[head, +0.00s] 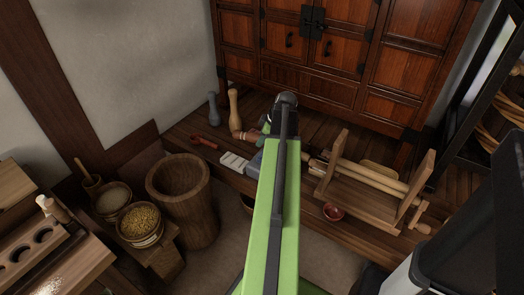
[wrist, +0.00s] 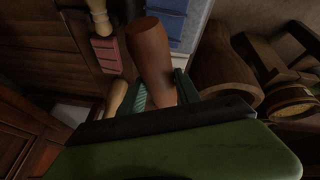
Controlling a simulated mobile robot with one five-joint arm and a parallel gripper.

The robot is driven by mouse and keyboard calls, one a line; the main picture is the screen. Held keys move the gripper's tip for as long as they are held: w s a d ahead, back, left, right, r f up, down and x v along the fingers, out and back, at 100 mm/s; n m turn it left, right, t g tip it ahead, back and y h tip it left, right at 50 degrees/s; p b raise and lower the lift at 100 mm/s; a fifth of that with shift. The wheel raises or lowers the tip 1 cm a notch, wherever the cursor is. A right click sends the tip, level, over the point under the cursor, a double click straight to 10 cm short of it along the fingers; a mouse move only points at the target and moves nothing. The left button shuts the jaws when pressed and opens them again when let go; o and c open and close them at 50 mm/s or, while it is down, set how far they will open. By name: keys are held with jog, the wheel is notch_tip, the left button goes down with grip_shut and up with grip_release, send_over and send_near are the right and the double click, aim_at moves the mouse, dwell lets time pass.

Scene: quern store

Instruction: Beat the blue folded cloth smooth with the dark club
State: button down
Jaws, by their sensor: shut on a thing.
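My gripper (wrist: 160,90) is shut on the dark club (wrist: 152,48), a smooth reddish-brown wooden piece between its green fingers in the wrist view. The club's far end shows beside the blue folded cloth (wrist: 178,30); I cannot tell whether they touch. The cloth has several visible fold lines. In the head view only a grey-blue part of the cloth (head: 256,162) shows at the left of my arm, beside a pale block (head: 234,162). My arm hides most of the gripper and the club there.
A grey club (head: 212,108) and a light wooden club (head: 234,106) stand upright behind. A wooden roller frame (head: 362,190) and small red bowl (head: 332,211) are right. A big wooden mortar (head: 187,205) stands front left; a cabinet (head: 340,45) closes the back.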

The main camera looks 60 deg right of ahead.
jog(key=shift+r, duration=0.1)
notch_tip(320, 180, down, 3)
jog(key=b, duration=0.3)
dwell(0.3)
notch_tip(320, 180, down, 4)
jog(key=b, duration=0.3)
jog(key=shift+b, duration=0.4)
jog(key=shift+r, duration=0.2)
jog(key=c, duration=1.1)
grip_release()
jog(key=shift+c, duration=0.2)
jog(key=shift+r+p, duration=0.1)
jog(key=shift+p, duration=0.2)
